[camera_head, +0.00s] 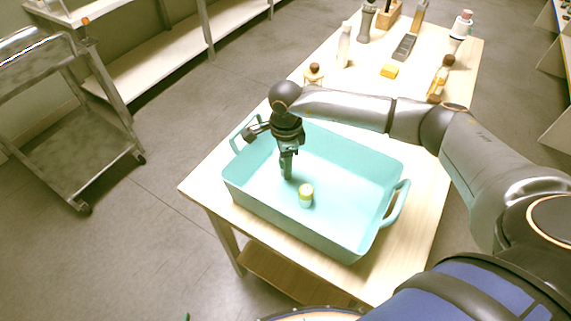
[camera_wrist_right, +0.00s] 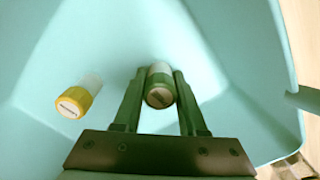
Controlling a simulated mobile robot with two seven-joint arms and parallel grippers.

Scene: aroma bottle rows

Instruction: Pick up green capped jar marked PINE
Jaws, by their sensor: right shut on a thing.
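My right gripper (camera_head: 287,176) points down into the teal basket (camera_head: 240,199). In the head view this jar is hidden or too small to make out. A yellow-capped jar (camera_head: 306,195) stands apart on the basket floor, and it also shows in the right wrist view (camera_wrist_right: 78,98). My left gripper is not in view.
The basket stands on the near end of a wooden table (camera_head: 428,205). Several bottles, a yellow block (camera_head: 389,71) and a dark tray (camera_head: 404,47) stand further back. A metal cart (camera_head: 75,130) is on the left. Most of the basket floor is clear.

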